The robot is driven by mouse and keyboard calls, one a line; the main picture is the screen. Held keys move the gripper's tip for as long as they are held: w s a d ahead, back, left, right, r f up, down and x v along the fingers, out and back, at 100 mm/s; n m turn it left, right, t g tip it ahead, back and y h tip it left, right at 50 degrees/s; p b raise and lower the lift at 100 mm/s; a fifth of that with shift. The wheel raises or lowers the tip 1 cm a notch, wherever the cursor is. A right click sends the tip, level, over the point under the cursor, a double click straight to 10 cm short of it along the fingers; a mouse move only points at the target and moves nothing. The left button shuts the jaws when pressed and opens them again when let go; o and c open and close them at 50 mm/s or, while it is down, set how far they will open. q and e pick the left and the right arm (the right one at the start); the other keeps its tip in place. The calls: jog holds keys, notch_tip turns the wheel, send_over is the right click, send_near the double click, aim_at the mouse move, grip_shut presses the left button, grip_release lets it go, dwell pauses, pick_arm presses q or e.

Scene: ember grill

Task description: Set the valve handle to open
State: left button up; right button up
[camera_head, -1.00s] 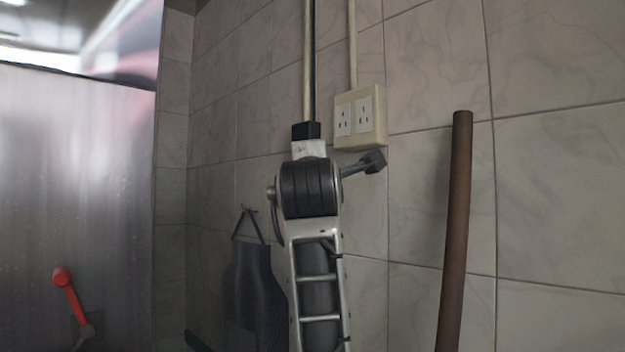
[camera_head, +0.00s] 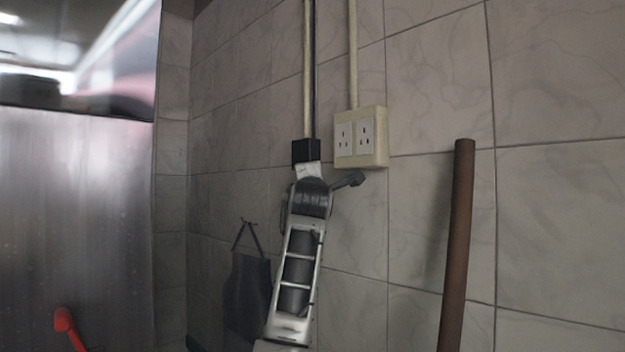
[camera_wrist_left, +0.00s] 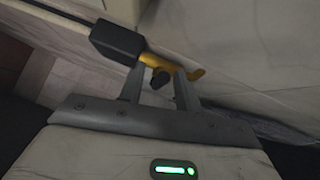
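In the left wrist view a yellow lever (camera_wrist_left: 190,78), which looks like the valve handle, juts out to the right from a black block (camera_wrist_left: 116,41). A small dark knob (camera_wrist_left: 161,77) shows just below the lever. My left gripper (camera_wrist_left: 159,74) has its two fingers apart, with the knob and part of the lever seen between them. I cannot tell whether the fingers touch the lever. The valve handle is not clear in the head view. My right gripper is not in view.
An arm link of mine stands mid-picture before the tiled wall. A socket box (camera_head: 362,137), a brown pole (camera_head: 458,245), a dark apron (camera_head: 247,292) and a red-handled object (camera_head: 64,320) are around it. A steel panel (camera_head: 75,220) stands at left.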

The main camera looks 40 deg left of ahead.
pick_arm(q)
jog(key=shift+w+a, duration=0.2)
grip_shut()
